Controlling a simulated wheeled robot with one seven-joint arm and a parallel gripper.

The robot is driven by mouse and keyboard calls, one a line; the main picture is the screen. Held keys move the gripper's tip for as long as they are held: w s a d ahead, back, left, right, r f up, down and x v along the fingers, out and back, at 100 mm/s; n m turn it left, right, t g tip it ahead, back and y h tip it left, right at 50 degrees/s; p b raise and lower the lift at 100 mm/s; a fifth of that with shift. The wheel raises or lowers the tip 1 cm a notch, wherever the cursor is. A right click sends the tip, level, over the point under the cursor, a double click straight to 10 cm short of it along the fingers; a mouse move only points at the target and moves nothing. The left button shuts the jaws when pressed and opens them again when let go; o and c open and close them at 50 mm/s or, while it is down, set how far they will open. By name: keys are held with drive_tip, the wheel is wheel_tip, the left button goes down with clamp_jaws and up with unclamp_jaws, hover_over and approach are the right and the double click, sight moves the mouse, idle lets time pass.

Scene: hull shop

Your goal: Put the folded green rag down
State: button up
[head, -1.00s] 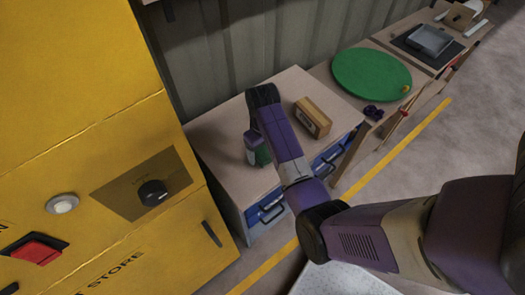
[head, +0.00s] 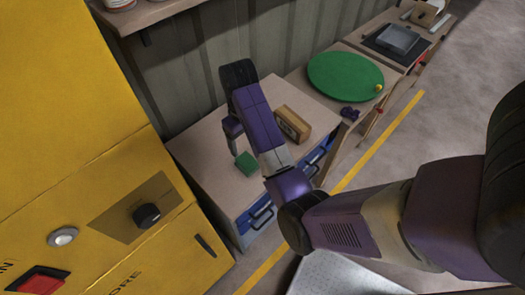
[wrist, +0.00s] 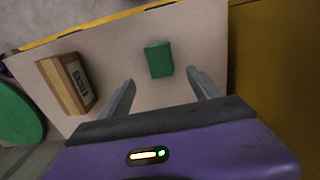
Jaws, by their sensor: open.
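The folded green rag (head: 246,164) lies flat on the light wooden top of a blue-drawered bench (head: 205,147). In the wrist view the rag (wrist: 159,59) lies on the bare top beyond my fingertips, roughly centred between them. My gripper (wrist: 161,88) is open and empty, with clear space between its fingers and the rag. In the head view my gripper (head: 233,130) is above the bench top, just behind the rag, and my forearm hides part of the bench.
A brown box (head: 293,124) with a label stands on the same bench, right of the rag. A yellow cabinet (head: 90,130) closes off the left side. A round green disc (head: 345,76) is on the neighbouring bench. A shelf (head: 160,12) juts out above.

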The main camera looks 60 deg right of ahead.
drive_tip(key=s+f+t+h, duration=0.1)
drive_tip(key=f, duration=0.1)
drive_tip(key=s+f+h, duration=0.1)
drive_tip(key=s+f, duration=0.1)
drive_tip(key=s+d+f+n+t+h, duration=0.1)
drive_tip(key=s+f, duration=0.1)
drive_tip(key=shift+s+f+t, duration=0.2)
drive_tip(key=shift+f+t, duration=0.1)
drive_tip(key=shift+f, duration=0.1)
drive_tip(key=s+t, duration=0.1)
drive_tip(key=s+a+f+n+t+h, duration=0.1)
drive_tip(key=shift+s+a, duration=0.3)
drive_tip(key=s+a+r+n+t+y, duration=0.2)
drive_tip(key=s+a+r+t, duration=0.5)
drive_tip(key=s+a, duration=0.4)
drive_tip(key=s+a+r+t+y, duration=0.1)
drive_tip(key=s+a+r, duration=0.2)
drive_tip(key=r, duration=0.5)
drive_tip(key=s+a+r+t+y, duration=0.1)
drive_tip(key=s+a+r+t, duration=0.1)
drive_tip(key=a+r, duration=0.4)
drive_tip(key=shift+s+r+m, duration=0.4)
drive_tip(key=shift+s+r, duration=0.1)
drive_tip(key=shift+r, duration=0.4)
